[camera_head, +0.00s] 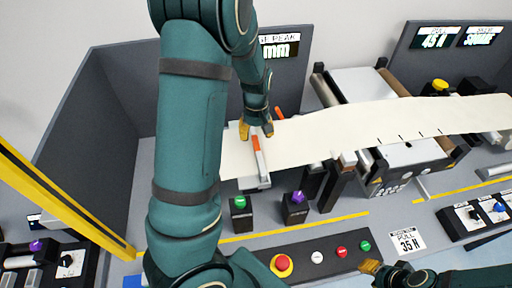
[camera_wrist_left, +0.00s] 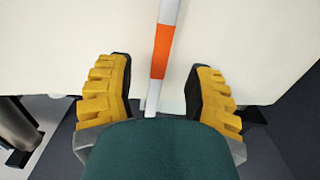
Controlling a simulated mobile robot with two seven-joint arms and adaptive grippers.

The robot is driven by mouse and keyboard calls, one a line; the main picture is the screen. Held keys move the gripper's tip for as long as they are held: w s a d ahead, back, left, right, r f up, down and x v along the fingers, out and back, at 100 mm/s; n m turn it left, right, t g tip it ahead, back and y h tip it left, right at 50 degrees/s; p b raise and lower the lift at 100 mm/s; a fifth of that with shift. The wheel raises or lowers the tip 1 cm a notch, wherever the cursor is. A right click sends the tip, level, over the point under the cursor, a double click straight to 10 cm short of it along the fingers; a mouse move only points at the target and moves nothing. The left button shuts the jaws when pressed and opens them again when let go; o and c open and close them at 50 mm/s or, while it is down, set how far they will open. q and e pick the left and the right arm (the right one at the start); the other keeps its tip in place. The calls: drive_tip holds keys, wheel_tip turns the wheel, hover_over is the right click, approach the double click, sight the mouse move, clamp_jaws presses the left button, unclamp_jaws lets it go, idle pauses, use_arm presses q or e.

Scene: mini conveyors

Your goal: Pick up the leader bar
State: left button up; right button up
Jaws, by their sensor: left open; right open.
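The leader bar (camera_head: 257,152) is a thin bar with white and orange bands, lying across the left end of a cream web sheet (camera_head: 310,138). In the left wrist view the bar (camera_wrist_left: 162,52) runs lengthwise between my finger pads, with a gap on each side. My left gripper (camera_head: 256,130) is open over the bar, its yellow fingers straddling it; the same gripper (camera_wrist_left: 160,100) fills the lower wrist view and hides the bar's near end. My right gripper (camera_head: 374,268) is open and empty near the front edge, partly seen.
A control strip with a red emergency button (camera_head: 282,264) lies in front. Green (camera_head: 239,202) and purple (camera_head: 298,197) knobs stand just before the sheet's end. Rollers and a machine (camera_head: 408,152) stand at right. A grey wall panel (camera_head: 95,120) encloses the left side.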

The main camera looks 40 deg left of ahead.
sight(256, 143)
use_arm(q)
wheel_tip(256, 143, down, 5)
drive_tip(key=shift+s+f, duration=0.1)
idle(0.3)
clamp_jaws()
